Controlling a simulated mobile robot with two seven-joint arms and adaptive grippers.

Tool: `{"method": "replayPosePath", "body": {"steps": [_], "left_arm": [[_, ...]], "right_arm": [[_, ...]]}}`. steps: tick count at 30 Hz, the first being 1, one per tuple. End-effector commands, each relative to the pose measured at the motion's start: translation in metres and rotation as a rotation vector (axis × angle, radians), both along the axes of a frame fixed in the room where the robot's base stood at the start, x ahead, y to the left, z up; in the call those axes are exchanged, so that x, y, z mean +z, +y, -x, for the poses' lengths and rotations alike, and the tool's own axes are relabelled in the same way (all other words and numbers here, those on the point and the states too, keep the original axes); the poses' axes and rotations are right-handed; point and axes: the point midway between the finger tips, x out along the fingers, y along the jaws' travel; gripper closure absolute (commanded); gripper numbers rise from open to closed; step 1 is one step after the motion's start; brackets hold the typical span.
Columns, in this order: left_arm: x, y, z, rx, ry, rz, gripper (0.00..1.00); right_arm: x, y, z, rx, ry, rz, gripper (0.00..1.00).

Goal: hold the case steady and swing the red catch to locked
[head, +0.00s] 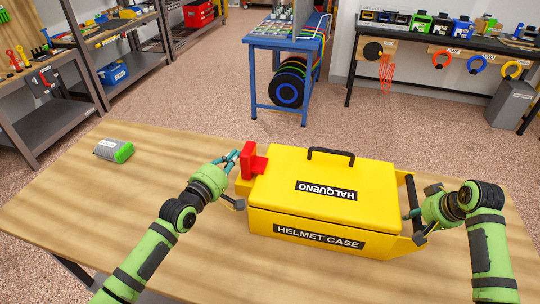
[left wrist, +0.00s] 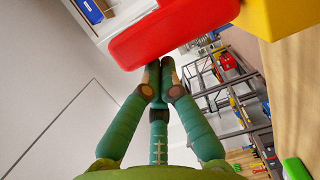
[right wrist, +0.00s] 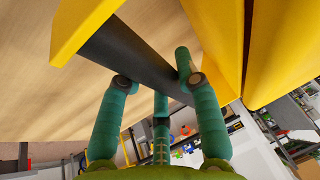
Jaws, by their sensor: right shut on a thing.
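The yellow helmet case (head: 280,225) stands on the wooden table with its lid down and a black handle on top. The red catch (head: 247,160) sticks up at its left end; it also shows large in the left wrist view (left wrist: 170,32). My left gripper (head: 232,158) is at the left of the catch, its fingertips together (left wrist: 160,66) and at or very near the catch's edge. Contact is unclear. My right gripper (head: 413,214) is shut on the black side bar (head: 411,190) at the case's right end; the right wrist view shows the fingers around this bar (right wrist: 135,62).
A grey and green box (head: 114,150) lies on the table (head: 60,205) at the left. The table between it and the case is clear. A blue cart (head: 262,85), shelves and a workbench stand beyond the table.

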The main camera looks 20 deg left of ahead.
Motion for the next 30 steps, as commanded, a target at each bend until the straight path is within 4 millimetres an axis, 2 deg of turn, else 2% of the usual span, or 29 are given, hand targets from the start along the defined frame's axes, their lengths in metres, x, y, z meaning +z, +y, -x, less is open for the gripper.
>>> {"method": "replayPosePath", "body": {"steps": [1,8,11,16,24,30], "left_arm": [[-0.001,-0.005,0.001,-0.008,0.001,0.004,1.00],[-0.001,0.000,0.001,-0.009,0.001,0.003,1.00],[-0.001,0.012,0.001,-0.007,0.002,-0.001,1.00],[0.000,0.045,0.003,-0.001,0.001,-0.006,1.00],[-0.002,0.054,0.057,-0.002,0.002,0.003,1.00],[-0.001,0.062,0.085,-0.001,0.001,0.002,1.00]], "right_arm": [[-0.008,0.004,0.005,0.008,0.022,-0.001,1.00],[-0.008,0.004,0.005,0.009,0.022,-0.003,1.00],[-0.008,0.005,0.005,0.010,0.023,-0.004,1.00],[-0.008,0.004,0.005,0.009,0.022,-0.002,1.00],[-0.008,0.004,0.005,0.007,0.021,-0.002,1.00],[-0.008,0.003,0.005,0.007,0.021,-0.002,1.00]]}}
